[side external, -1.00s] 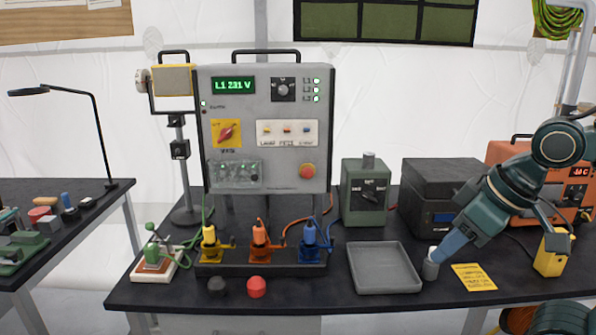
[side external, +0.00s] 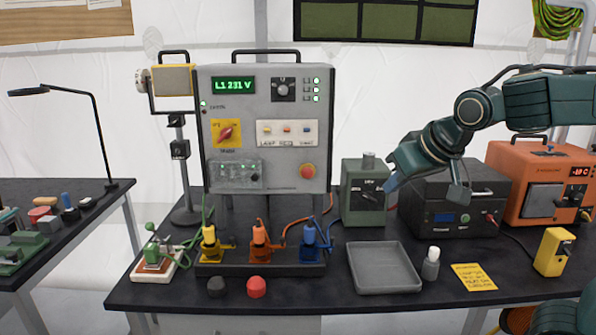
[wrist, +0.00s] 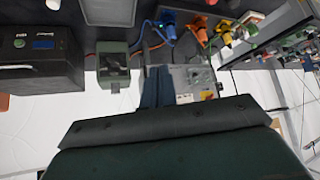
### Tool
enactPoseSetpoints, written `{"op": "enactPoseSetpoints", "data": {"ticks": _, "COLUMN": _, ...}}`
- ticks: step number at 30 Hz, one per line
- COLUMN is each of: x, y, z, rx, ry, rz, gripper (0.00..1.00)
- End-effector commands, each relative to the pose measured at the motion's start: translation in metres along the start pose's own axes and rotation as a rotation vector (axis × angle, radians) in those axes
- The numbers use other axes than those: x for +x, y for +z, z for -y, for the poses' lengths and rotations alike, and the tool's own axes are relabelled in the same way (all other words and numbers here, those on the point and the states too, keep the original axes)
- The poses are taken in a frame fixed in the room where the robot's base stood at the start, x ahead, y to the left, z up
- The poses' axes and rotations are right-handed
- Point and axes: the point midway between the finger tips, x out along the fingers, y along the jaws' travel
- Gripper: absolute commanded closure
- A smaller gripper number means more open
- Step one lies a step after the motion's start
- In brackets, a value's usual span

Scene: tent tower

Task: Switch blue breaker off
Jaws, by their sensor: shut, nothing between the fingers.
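The grey control panel (side external: 262,170) stands upright at the back of the table. My gripper (side external: 391,184) is shut and empty, in the air to the right of the panel, in front of the green-grey box. In the wrist view its blue fingers (wrist: 158,86) lie together, with the panel (wrist: 194,77) beyond them, partly hidden by my wrist.
The green-grey box (side external: 364,205) and a black case (side external: 455,215) stand right of the panel. Yellow, orange and blue plugs (side external: 310,240) stand in front of it. A grey tray (side external: 383,285) and a small white-topped cylinder (side external: 431,263) are at the front. Air before the panel is clear.

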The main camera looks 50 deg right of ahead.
Motion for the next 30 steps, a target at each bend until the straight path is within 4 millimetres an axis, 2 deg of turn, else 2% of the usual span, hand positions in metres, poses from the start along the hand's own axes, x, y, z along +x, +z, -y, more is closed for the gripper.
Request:
{"op": "enactPoseSetpoints", "data": {"ticks": 3, "x": 0.014, "y": -0.026, "z": -0.001, "rx": 0.042, "ry": 0.039, "rz": -0.046, "gripper": 1.00}}
{"op": "enactPoseSetpoints", "data": {"ticks": 15, "x": 0.056, "y": -0.108, "z": -0.005, "rx": 0.163, "ry": 0.173, "rz": -0.233, "gripper": 1.00}}
{"op": "enactPoseSetpoints", "data": {"ticks": 30, "x": 0.109, "y": -0.189, "z": 0.000, "rx": 0.233, "ry": 0.325, "rz": -0.492, "gripper": 1.00}}
